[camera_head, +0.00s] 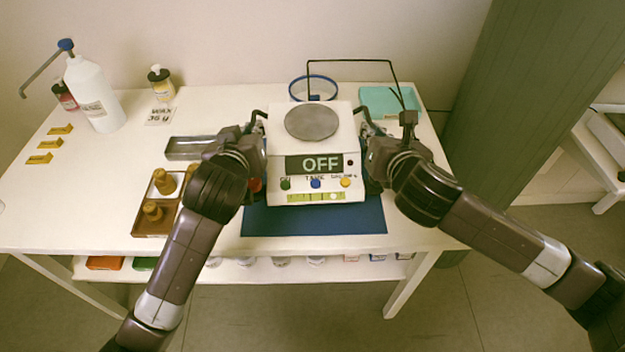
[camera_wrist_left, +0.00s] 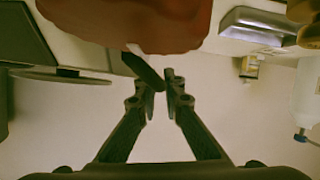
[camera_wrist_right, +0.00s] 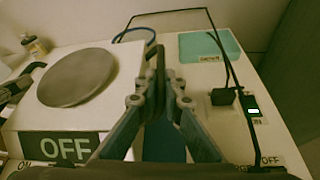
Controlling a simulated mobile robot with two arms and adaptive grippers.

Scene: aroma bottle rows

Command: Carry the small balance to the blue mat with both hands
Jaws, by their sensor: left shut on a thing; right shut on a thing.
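The small balance (camera_head: 275,158) is white, with a round grey pan (camera_head: 312,122) and a panel reading OFF. It stands between my two grippers and looks level, over the back part of the blue mat (camera_head: 315,222). I cannot tell whether it touches the mat. My left gripper (camera_head: 259,122) is shut on the black handle at its left side; the fingers show in the left wrist view (camera_wrist_left: 167,88). My right gripper (camera_head: 365,124) is shut on the handle at its right side, seen in the right wrist view (camera_wrist_right: 160,88). The balance hides the mat's rear.
A metal tray (camera_head: 184,155) and a tray of brown-topped items (camera_head: 150,220) lie left of the mat. A white pump bottle (camera_head: 97,98) stands at the back left. Behind the balance are a blue-rimmed dish (camera_head: 300,88), a black wire frame (camera_head: 352,61) and a teal mat (camera_head: 382,94).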

